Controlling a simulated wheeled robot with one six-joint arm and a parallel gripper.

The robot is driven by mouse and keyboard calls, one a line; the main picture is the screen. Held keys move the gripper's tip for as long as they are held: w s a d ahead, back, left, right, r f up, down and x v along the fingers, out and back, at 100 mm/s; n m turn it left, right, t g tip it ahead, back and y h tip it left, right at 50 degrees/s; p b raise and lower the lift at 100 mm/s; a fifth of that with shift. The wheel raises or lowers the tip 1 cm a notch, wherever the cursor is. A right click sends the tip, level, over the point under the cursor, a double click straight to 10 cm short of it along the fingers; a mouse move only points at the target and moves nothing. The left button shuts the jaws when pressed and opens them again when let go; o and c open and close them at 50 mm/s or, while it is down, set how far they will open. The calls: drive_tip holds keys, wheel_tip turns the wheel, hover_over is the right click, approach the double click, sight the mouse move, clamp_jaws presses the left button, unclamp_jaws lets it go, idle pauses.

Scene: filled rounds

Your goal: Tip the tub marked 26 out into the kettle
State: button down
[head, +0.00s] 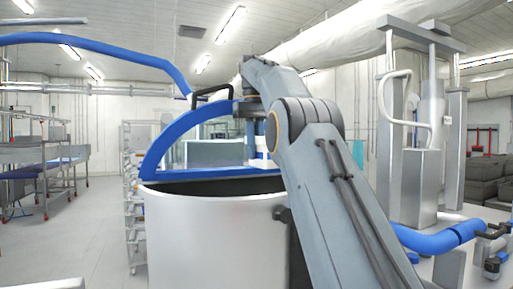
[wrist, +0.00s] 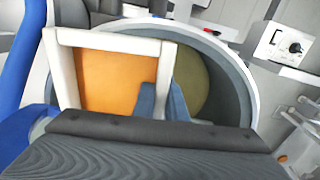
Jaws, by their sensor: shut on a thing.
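The kettle (head: 205,235) is a large steel vessel with a dark opening, in the middle of the head view. In the wrist view, its round pale rim (wrist: 246,80) surrounds a dark wall and an olive-yellow surface. A white-rimmed tub (wrist: 110,43) with a flat orange inside lies in front of the kettle's opening in the wrist view. My gripper (wrist: 162,100) is shut on the tub's right wall, with blue-grey fingers on either side. No number shows on the tub, and I cannot tell whether it tilts. My arm reaches over the kettle in the head view.
A blue curved frame (head: 180,140) rises at the kettle's left and back. A steel machine (head: 420,185) and a blue pipe (head: 440,240) stand to the right. A control box with a dial (wrist: 283,44) is beside the kettle.

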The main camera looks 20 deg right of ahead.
sight(258, 164)
drive_tip(key=shift+s+f+h, duration=0.2)
drive_tip(key=shift+h, duration=0.2)
drive_tip(key=shift+w+d+f+h, duration=0.1)
drive_tip(key=shift+d+f+h, duration=0.15)
drive_tip(key=shift+f+h, duration=0.45)
drive_tip(key=shift+s+d+f+h, duration=0.1)
drive_tip(key=shift+d+f+h, duration=0.1)
drive_tip(key=shift+f+h, duration=0.45)
drive_tip(key=shift+w+d+f+h, duration=0.1)
drive_tip(key=shift+d+f+h, duration=0.15)
drive_tip(key=shift+f+h, duration=0.45)
drive_tip(key=shift+d+f+t+h+b, duration=0.15)
drive_tip(key=shift+f+t+h+b, duration=0.2)
drive_tip(key=shift+f+h, duration=0.25)
drive_tip(key=shift+w+d+f+h+b, duration=0.15)
drive_tip(key=shift+f+h+b, duration=0.25)
drive_tip(key=shift+b, duration=0.7)
drive_tip(key=shift+f, duration=0.1)
drive_tip(key=shift+f+h+b, duration=0.15)
drive_tip(key=shift+h+b, duration=0.1)
drive_tip(key=shift+b, duration=0.55)
drive_tip(key=h+b, duration=0.1)
drive_tip(key=b, duration=0.3)
drive_tip(key=shift+d+f+h, duration=0.15)
drive_tip(key=shift+d+h, duration=0.1)
drive_tip(key=shift+h, duration=0.15)
